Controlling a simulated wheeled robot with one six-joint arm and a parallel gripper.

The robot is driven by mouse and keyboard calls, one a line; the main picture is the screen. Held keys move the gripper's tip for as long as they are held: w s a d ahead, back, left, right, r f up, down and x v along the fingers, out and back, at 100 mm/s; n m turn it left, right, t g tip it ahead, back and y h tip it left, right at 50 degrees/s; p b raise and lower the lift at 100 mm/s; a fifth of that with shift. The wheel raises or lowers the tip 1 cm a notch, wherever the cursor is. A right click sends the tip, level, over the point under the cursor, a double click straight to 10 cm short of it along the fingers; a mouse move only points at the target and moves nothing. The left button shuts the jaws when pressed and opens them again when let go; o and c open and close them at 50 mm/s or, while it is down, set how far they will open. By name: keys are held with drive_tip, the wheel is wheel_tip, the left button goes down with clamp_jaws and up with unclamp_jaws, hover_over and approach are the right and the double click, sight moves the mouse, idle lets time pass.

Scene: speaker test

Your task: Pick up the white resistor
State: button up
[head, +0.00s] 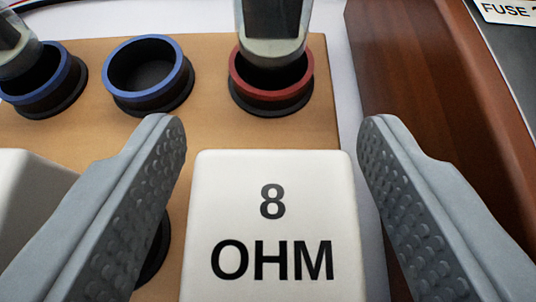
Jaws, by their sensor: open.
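The white resistor (275,222) is a white block with rounded edges, marked "8 OHM" in black. It is at the lower middle of the head view, its lower end cut off by the picture's edge. My gripper (272,135) is open, with one grey studded finger on the left of the block and one on the right. Gaps show between the block and both fingers, so neither appears to touch it.
A tan board (215,62) lies behind and under the block. It bears a red-rimmed socket (271,98) with a metal plug (273,35) in it, and blue-rimmed sockets (148,76). Another white block (30,195) is at the left. A brown wooden edge (430,110) runs along the right.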

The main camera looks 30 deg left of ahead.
drive_tip(key=shift+w+a+f, duration=0.1)
drive_tip(key=shift+w+a, duration=0.05)
drive_tip(key=shift+w, duration=0.05)
drive_tip(key=c, duration=1.1)
drive_tip(key=shift+r, duration=4.95)
